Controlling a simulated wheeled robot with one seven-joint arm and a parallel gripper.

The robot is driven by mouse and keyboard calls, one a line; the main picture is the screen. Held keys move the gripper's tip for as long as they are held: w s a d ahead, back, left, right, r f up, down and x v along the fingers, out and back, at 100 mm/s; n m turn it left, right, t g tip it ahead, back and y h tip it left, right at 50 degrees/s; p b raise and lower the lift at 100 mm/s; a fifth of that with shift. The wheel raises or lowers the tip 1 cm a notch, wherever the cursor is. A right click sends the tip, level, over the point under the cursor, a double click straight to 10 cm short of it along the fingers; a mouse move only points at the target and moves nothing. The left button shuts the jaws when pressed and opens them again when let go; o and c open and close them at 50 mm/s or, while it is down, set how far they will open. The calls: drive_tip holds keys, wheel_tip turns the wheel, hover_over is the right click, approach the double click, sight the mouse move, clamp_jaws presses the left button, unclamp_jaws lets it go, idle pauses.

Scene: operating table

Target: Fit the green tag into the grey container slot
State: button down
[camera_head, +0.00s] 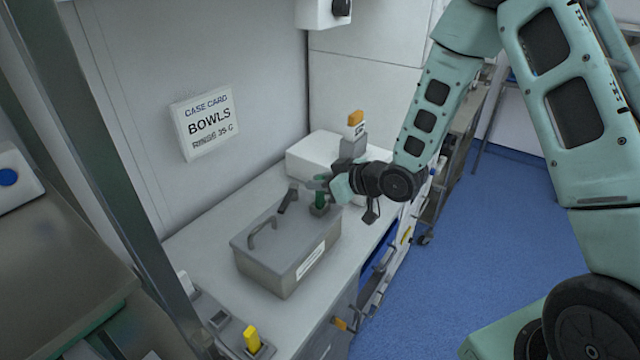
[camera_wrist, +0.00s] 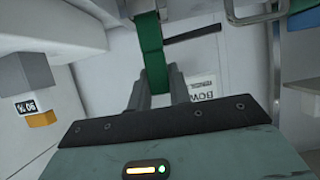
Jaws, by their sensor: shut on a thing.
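The grey container (camera_head: 262,262) stands on the counter, with a loop handle on its lid and a white label on its front side. My gripper (camera_head: 322,187) is above the container's back right corner and shut on the green tag (camera_head: 319,200). In the wrist view the green tag (camera_wrist: 152,60) runs between my two fingers (camera_wrist: 158,88). The tag's lower end is at a small grey slot piece (camera_head: 319,211) at that corner. I cannot tell whether the tag is in the slot or just above it.
A dark bar (camera_head: 288,199) sticks up beside the tag. A white box (camera_head: 310,152) and a grey holder with an orange-topped tag (camera_head: 355,120) stand behind. A yellow tag (camera_head: 252,338) is in front. A wall card (camera_head: 208,122) reads "BOWLS".

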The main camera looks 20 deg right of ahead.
drive_tip(key=shift+f, duration=0.65)
drive_tip(key=shift+f, duration=0.15)
drive_tip(key=c, duration=1.3)
unclamp_jaws()
drive_tip(key=shift+r, duration=0.2)
drive_tip(key=p+v, duration=0.4)
drive_tip(key=v, duration=0.8)
